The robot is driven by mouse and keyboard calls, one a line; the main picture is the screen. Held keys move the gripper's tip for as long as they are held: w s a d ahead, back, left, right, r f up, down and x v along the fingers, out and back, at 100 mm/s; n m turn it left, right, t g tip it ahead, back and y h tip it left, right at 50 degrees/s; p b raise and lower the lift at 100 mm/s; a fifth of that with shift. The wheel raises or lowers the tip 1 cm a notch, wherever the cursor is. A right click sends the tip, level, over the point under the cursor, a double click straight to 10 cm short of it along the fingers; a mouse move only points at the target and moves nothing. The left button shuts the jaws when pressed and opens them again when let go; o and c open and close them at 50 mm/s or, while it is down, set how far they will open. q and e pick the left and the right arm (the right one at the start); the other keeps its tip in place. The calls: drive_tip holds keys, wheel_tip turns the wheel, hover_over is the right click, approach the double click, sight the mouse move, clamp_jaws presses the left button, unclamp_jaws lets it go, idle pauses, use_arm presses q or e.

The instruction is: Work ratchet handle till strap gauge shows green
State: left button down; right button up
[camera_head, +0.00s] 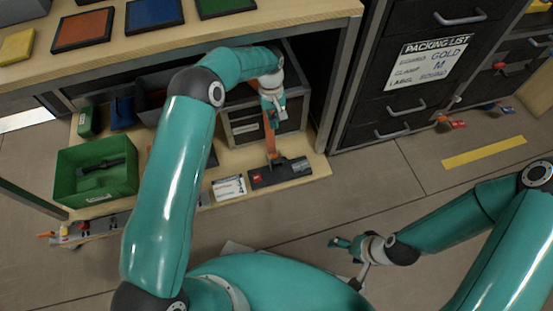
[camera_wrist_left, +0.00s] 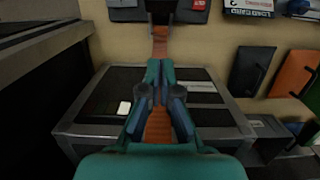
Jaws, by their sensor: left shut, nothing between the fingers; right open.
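An orange strap (camera_head: 269,135) runs over a dark case with a grey-edged frame (camera_head: 262,128) on the low wooden shelf. It ends at a dark ratchet base (camera_head: 283,173) near the shelf's front edge. A small red patch (camera_head: 258,178) shows on the base, also in the left wrist view (camera_wrist_left: 199,4); I see no green there. The handle cannot be told apart from the base. My left gripper (camera_head: 270,111) is shut and empty just over the strap; in the left wrist view its fingers (camera_wrist_left: 159,66) cover part of the strap (camera_wrist_left: 160,38). My right gripper (camera_head: 345,250) is open, low over the floor, away from the shelf.
A white card (camera_head: 229,187) lies left of the ratchet. A green bin (camera_head: 97,172) stands further left. The workbench (camera_head: 290,17) overhangs the shelf. A dark drawer cabinet (camera_head: 400,100) with a packing list stands to the right.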

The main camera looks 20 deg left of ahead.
sight(279, 160)
use_arm(q)
drive_tip(key=shift+w+a, duration=0.1)
drive_tip(key=shift+a, duration=0.05)
drive_tip(key=shift+s+d+f+b, duration=0.45)
drive_tip(key=shift+s+f+b, duration=0.2)
drive_tip(key=shift+f, duration=1.4)
drive_tip(key=shift+s+d+f+b, duration=0.4)
drive_tip(key=shift+s+f+b, duration=0.25)
drive_tip(key=shift+f, duration=1.4)
drive_tip(key=shift+s+d+f+b, duration=0.5)
drive_tip(key=shift+f+b, duration=0.25)
drive_tip(key=shift+f, duration=1.3)
